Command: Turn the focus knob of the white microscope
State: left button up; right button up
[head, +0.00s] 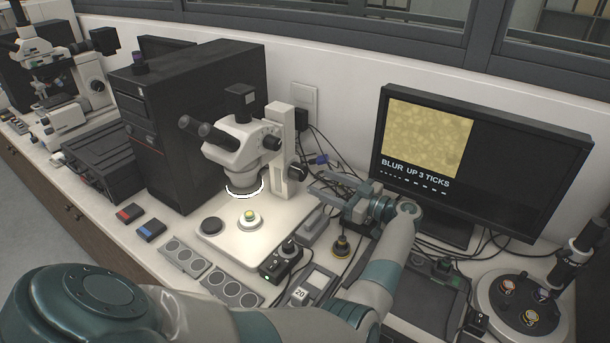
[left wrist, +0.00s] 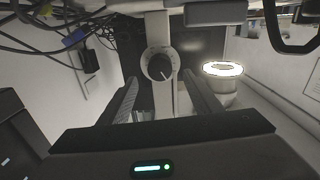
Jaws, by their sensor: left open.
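The white microscope (head: 238,152) stands on its pale base plate in the middle of the bench in the head view, its ring light lit. Its dark focus knob (head: 297,172) sits on the right side of the column. In the left wrist view, the round knob (left wrist: 160,66) with a pale pointer mark shows between and beyond the fingers. My left gripper (head: 322,186) is open and empty, just to the right of the knob, with its fingers pointing at it. No contact with the knob shows. My right gripper is not in view.
A monitor (head: 430,150) at the right reads "BLUR UP 3 TICKS" beside a blurred yellow picture. Cables (head: 335,160) hang behind the gripper. A black computer tower (head: 195,120) stands left of the microscope. A small control box (head: 282,258) and a brass-based knob (head: 341,246) lie in front.

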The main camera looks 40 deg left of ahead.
aim_at(304, 175)
pick_arm(q)
jog(key=a, duration=0.2)
jog(key=a+p, duration=0.2)
jog(key=a, duration=0.1)
jog(key=shift+s+a+r, duration=0.15)
jog(key=shift+s+a, duration=0.1)
jog(key=shift+a, duration=0.05)
jog(key=shift+s+a+p, duration=0.1)
jog(key=shift+a+p, duration=0.2)
jog(key=shift+a, duration=0.55)
jog(key=c, duration=1)
jog(key=shift+m+p, duration=0.3)
jog(key=shift+p, duration=0.25)
jog(key=shift+c, duration=0.2)
jog(key=m+p, duration=0.2)
jog(key=shift+r+p, duration=0.1)
jog(key=shift+p, duration=0.2)
jog(key=shift+m, duration=0.3)
jog(key=shift+f, duration=0.25)
